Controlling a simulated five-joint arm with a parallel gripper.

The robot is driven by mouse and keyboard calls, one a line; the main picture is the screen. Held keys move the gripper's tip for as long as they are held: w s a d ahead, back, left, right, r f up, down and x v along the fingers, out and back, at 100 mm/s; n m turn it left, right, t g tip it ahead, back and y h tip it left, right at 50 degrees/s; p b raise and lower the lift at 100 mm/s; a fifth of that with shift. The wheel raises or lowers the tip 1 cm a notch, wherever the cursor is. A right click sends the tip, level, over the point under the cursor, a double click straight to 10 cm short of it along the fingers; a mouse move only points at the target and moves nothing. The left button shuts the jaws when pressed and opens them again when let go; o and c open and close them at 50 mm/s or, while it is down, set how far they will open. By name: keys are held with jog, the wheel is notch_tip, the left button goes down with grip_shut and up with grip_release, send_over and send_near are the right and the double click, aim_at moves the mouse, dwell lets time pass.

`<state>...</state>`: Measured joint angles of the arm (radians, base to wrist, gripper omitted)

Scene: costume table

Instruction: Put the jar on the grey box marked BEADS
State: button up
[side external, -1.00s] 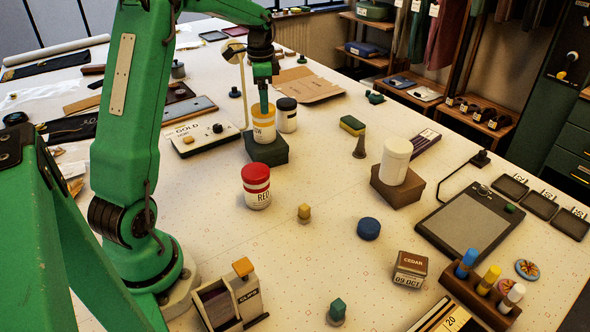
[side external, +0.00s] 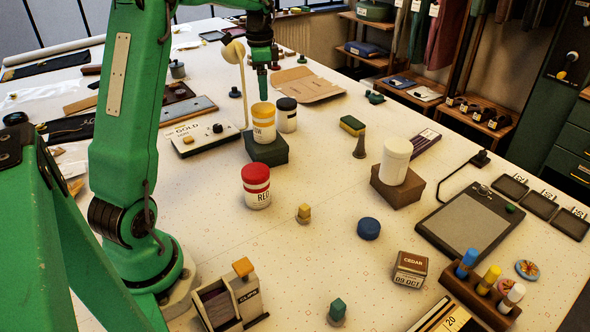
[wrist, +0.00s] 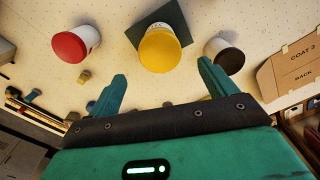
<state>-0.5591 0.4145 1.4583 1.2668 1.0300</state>
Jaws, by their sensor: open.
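A yellow-lidded white jar (side external: 263,124) stands upright on a dark green box (side external: 267,151). In the wrist view, the yellow lid (wrist: 160,50) lies ahead of my fingers, with a corner of the dark box (wrist: 178,20) behind it. My gripper (side external: 263,88) is open and empty just above this jar, apart from it. Both fingers show spread in the wrist view. A red-lidded jar (side external: 256,186) stands on the table in front, and a black-lidded jar (side external: 287,115) stands right beside the yellow one. A white jar (side external: 396,161) stands on a brown box (side external: 399,187). I cannot read BEADS on any box.
A lamp (side external: 240,80) and a box marked GOLD (side external: 197,136) stand left of the yellow jar. Flat cardboard (side external: 306,85) lies behind. The table's middle is largely clear.

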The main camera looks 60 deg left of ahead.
jog(key=shift+s+d+r, duration=0.1)
jog(key=shift+d+r, duration=0.25)
jog(key=shift+d, duration=0.1)
jog(key=s+d+r+n+t, duration=0.1)
jog(key=s+d+r, duration=0.25)
jog(key=d, duration=0.45)
jog(key=s+d+n+t, duration=0.4)
jog(key=s+d, duration=1.2)
jog(key=d, duration=0.1)
jog(key=shift+d+f+t, duration=0.25)
jog(key=shift+f+t, duration=0.05)
jog(key=shift+f, duration=0.1)
